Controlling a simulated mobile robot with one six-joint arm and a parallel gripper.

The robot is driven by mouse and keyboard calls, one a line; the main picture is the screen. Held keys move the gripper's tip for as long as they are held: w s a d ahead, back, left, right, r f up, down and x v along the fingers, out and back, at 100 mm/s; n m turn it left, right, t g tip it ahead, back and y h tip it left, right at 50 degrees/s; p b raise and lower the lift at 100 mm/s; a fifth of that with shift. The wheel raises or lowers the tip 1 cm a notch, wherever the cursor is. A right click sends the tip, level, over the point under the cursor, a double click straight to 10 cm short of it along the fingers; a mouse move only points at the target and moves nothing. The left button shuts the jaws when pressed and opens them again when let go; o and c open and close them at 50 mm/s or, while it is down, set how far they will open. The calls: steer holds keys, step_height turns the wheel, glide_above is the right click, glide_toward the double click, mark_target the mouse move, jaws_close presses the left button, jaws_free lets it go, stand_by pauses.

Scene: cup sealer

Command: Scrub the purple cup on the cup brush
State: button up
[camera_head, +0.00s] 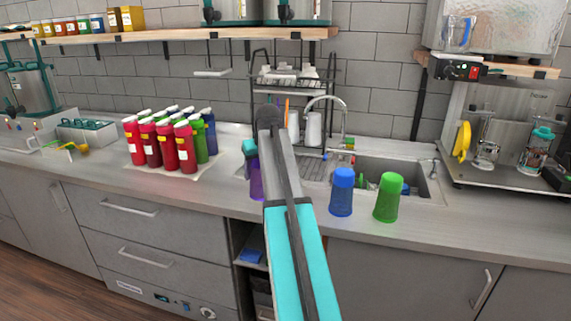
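The purple cup (257,181) shows only in part, just left of my arm, near the front of the counter by the drying mat and sink. My arm covers its right side. A teal part of my gripper (250,148) shows right above the cup. The fingers are hidden behind my arm, so I cannot tell whether they are open, shut or on the cup. I cannot make out the cup brush; it may be hidden behind my arm.
A blue cup (341,193) and a green cup (388,198) stand right of my arm, before the sink (375,176). A faucet (343,118) and a rack (262,100) stand behind. Several red, green and blue bottles (184,146) stand left. The counter between bottles and purple cup is clear.

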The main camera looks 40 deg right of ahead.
steer(key=s+a+f+n, duration=0.1)
steer(key=a+f, duration=0.1)
steer(key=a, duration=1.8)
steer(key=a+f+n+y, duration=0.1)
steer(key=a+f+n, duration=0.1)
steer(key=a, duration=1.8)
steer(key=shift+s+a+f+n+b, duration=0.15)
steer(key=shift+s+f+n+b, duration=0.2)
steer(key=shift+f, duration=0.3)
steer(key=shift+a, duration=0.1)
